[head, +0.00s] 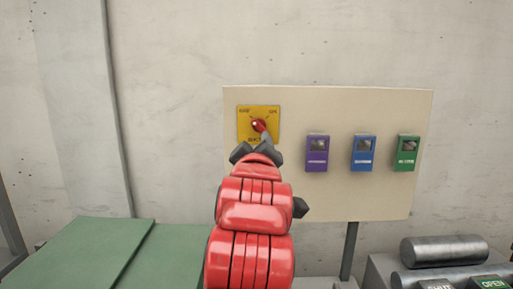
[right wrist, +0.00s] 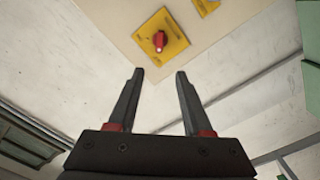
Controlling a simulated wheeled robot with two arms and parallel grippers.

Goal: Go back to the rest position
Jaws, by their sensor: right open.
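My right gripper (head: 260,148) is at the end of the red arm in the middle of the head view, in front of the panel's left part. In the right wrist view its two dark fingers (right wrist: 159,102) stand apart with nothing between them. A red rotary knob on a yellow plate (head: 246,112) is just beyond the fingertips. In the right wrist view the red knob (right wrist: 159,39) lies ahead of the fingers with a visible gap. The gripper hides the lower part of the yellow plate in the head view. My left gripper is not in view.
The cream panel (head: 385,195) stands on a post before a concrete wall. It bears a purple box (head: 317,155), a blue box (head: 364,155) and a green box (head: 407,155). Green covers (head: 80,255) lie at lower left. A grey machine with SHUT and OPEN buttons (head: 490,283) is at lower right.

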